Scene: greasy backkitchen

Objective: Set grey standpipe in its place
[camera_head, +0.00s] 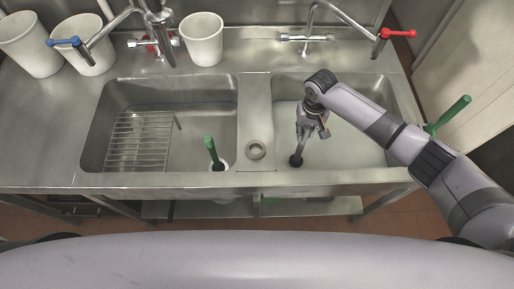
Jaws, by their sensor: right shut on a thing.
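My right gripper (308,132) comes in from the right over the right sink basin (350,140). It points down and is shut on the grey standpipe (299,148), a slim upright tube, slightly tilted. The pipe's dark lower end (296,160) is low in the right basin, near its front left corner. The gripper hides the pipe's upper part, and I cannot tell whether the lower end touches the basin floor or sits in a drain. My left gripper is not in view.
The left basin (190,100) holds a wire rack (138,142) and a green-handled thing (211,150). White buckets (203,40) and taps (156,25) stand behind. Another green handle (452,113) is at right.

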